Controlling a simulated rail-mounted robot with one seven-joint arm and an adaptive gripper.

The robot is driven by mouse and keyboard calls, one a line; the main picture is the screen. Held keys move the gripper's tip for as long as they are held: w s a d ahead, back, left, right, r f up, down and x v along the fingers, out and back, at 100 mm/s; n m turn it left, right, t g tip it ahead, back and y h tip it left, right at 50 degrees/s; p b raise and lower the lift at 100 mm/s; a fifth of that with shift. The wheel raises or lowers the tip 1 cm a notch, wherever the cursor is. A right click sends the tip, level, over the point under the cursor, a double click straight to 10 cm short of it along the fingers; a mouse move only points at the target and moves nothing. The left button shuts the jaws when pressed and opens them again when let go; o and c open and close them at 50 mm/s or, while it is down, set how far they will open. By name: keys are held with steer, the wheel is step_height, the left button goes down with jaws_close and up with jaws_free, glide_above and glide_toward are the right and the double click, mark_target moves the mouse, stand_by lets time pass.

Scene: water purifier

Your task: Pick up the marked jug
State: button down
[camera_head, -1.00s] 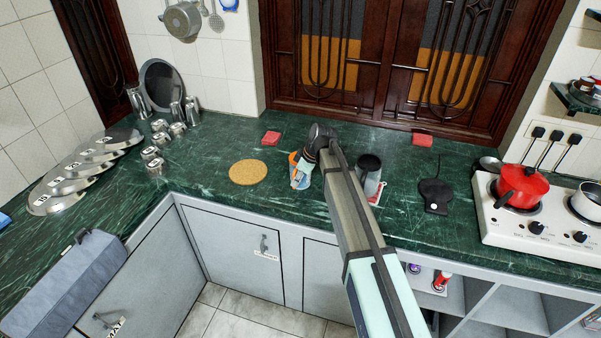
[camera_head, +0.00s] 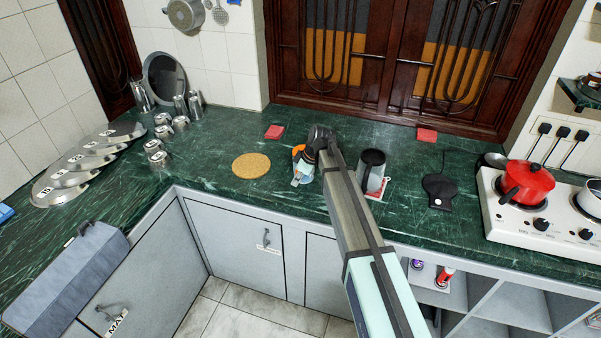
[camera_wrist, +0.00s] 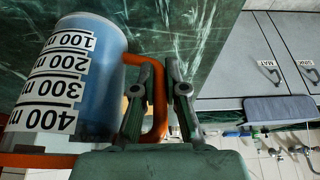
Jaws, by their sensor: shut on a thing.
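The marked jug (camera_wrist: 70,80) is a clear blue-tinted measuring jug with an orange handle (camera_wrist: 160,110) and white labels for 100 to 400 ml. It fills the left of the wrist view, inverted in the picture. My gripper (camera_wrist: 159,68) is shut on the orange handle, with a finger on each side. In the head view the jug (camera_head: 300,172) is on or just above the green counter, partly hidden by my gripper (camera_head: 318,145). I cannot tell whether its base touches the counter.
A round cork mat (camera_head: 251,166) lies left of the jug. A grey mug with a dark handle (camera_head: 371,172) stands close on the right, beyond my arm. A black pad (camera_head: 439,191) and a stove with a red pot (camera_head: 527,183) are farther right. Steel cups and plates (camera_head: 85,165) are left.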

steer(key=shift+r, duration=0.1)
step_height(320, 180, up, 20)
steer(key=b, duration=0.4)
steer(key=shift+b, duration=0.4)
